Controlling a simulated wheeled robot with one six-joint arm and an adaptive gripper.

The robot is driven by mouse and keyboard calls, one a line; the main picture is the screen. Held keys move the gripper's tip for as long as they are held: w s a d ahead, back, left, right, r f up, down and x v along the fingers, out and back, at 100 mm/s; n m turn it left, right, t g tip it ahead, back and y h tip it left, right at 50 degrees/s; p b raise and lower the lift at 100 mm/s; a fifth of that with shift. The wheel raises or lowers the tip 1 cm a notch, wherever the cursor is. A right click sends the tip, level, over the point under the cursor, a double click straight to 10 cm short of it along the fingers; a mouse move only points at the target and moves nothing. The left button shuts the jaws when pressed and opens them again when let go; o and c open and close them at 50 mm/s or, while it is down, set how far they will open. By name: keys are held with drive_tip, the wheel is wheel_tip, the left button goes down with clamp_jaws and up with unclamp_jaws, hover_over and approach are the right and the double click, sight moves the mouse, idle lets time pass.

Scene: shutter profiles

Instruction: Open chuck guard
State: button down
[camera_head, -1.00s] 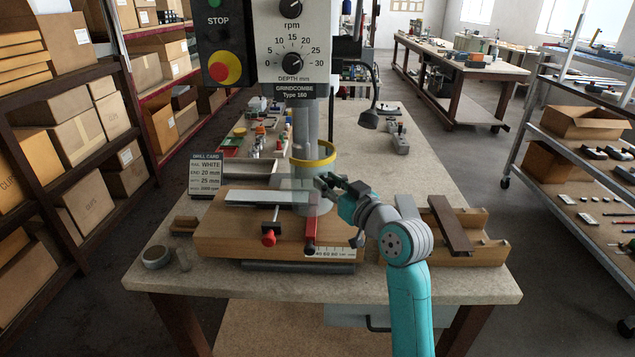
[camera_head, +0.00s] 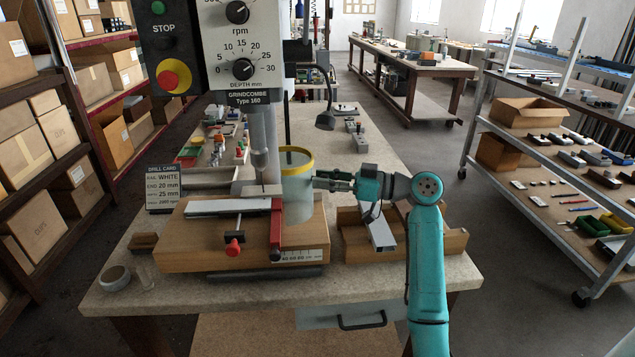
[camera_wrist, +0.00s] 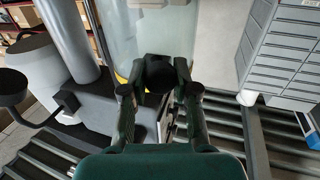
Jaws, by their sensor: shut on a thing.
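The chuck guard (camera_head: 297,195) is a clear cylinder with a yellow rim, standing to the right of the drill chuck (camera_head: 259,160). The chuck and bit are uncovered. My gripper (camera_head: 322,180) reaches in from the right at the guard's right side. In the wrist view, my gripper (camera_wrist: 155,80) is shut on a dark knob (camera_wrist: 160,74) at the guard's wall. The clear guard (camera_wrist: 150,35) fills the top middle there, with a bit of yellow rim beside the fingers.
A pale profile (camera_head: 225,207) lies on the wooden drill base (camera_head: 190,252), with a red-handled clamp (camera_head: 276,230) in front. A wooden rack (camera_head: 455,243) stands right of the base, below my arm. A drill card (camera_head: 163,188) and a round pot (camera_head: 114,279) are at left.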

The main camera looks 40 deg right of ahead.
drive_tip(key=shift+d+f+n+g+y, duration=0.1)
drive_tip(key=shift+d+n+g+y, duration=0.2)
drive_tip(key=shift+d+y, duration=0.1)
drive_tip(key=c, duration=0.9)
unclamp_jaws()
drive_tip(key=shift+w, duration=0.1)
drive_tip(key=v, duration=1.2)
drive_tip(key=shift+a, duration=0.1)
